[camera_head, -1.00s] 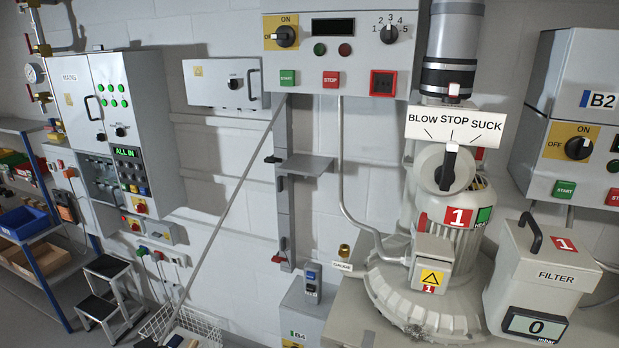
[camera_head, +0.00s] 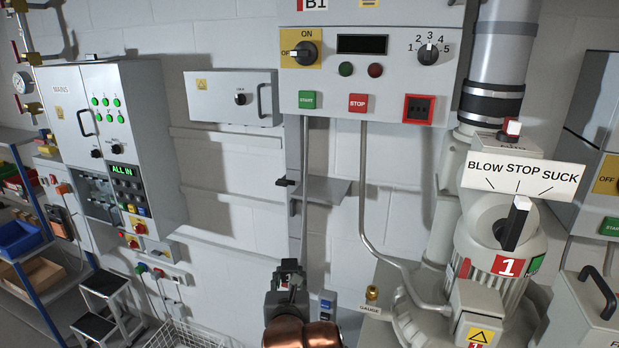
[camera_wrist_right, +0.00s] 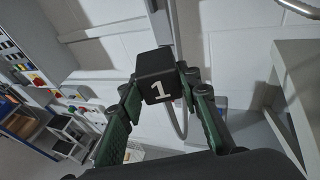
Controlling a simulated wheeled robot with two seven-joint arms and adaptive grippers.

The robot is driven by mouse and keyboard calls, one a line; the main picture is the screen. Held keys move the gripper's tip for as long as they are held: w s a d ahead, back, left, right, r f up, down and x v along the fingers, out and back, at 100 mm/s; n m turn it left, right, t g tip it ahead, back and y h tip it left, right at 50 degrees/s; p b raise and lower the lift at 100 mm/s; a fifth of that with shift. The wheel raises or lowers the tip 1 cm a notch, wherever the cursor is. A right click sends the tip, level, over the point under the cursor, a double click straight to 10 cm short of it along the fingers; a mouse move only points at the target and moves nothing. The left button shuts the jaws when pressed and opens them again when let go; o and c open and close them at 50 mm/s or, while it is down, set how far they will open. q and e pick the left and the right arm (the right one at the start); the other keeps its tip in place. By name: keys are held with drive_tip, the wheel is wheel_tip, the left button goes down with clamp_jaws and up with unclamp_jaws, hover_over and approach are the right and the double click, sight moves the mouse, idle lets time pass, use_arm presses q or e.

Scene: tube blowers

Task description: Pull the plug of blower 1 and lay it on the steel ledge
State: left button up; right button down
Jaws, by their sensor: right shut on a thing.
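The black plug marked 1 (camera_wrist_right: 158,82) sits between the two fingers of my right gripper (camera_wrist_right: 160,95) in the right wrist view; the fingers are shut on it. In the head view my right gripper (camera_head: 289,278) is at the bottom centre, with the plug mostly hidden there. A grey cable (camera_head: 304,215) runs from under the blower 1 control box (camera_head: 375,70) down to the gripper. The steel ledge (camera_head: 326,190) juts from the wall post, above and slightly right of the gripper in the picture. Its top is bare where visible. My left gripper is not in view.
Blower 1 (camera_head: 500,245) stands at the right beside the filter box (camera_head: 590,300). A bent pipe (camera_head: 364,220) runs down right of the ledge. A wire basket (camera_head: 175,335) is at the lower left, and the mains cabinet (camera_head: 100,120) is on the left wall.

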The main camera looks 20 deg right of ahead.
drive_tip(key=w+d+r+m+g+h+p, duration=0.1)
drive_tip(key=w+d+r+h+p, duration=0.15)
drive_tip(key=r, duration=0.45)
drive_tip(key=w+d+r+m+h+p, duration=0.1)
drive_tip(key=w+d+r+m+p, duration=0.15)
drive_tip(key=r, duration=0.55)
wheel_tip(320, 180, up, 5)
drive_tip(key=g+h+p, duration=0.1)
drive_tip(key=h+p, duration=0.1)
drive_tip(key=p, duration=0.3)
hover_over(320, 192)
drive_tip(key=f+v, duration=0.1)
drive_tip(key=v, duration=0.2)
drive_tip(key=shift+w+d+r+m+y, duration=0.1)
drive_tip(key=shift+w+r+m+y, duration=0.05)
drive_tip(key=shift+m+y, duration=0.15)
drive_tip(key=shift+w+d+f, duration=0.35)
drive_tip(key=shift+w+f, duration=0.25)
drive_tip(key=shift+f, duration=0.15)
drive_tip(key=shift+w+d+f, duration=0.4)
drive_tip(key=shift+w+f, duration=0.2)
drive_tip(key=shift+f, duration=0.15)
drive_tip(key=c, duration=1.4)
unclamp_jaws()
drive_tip(key=shift+o, duration=0.9)
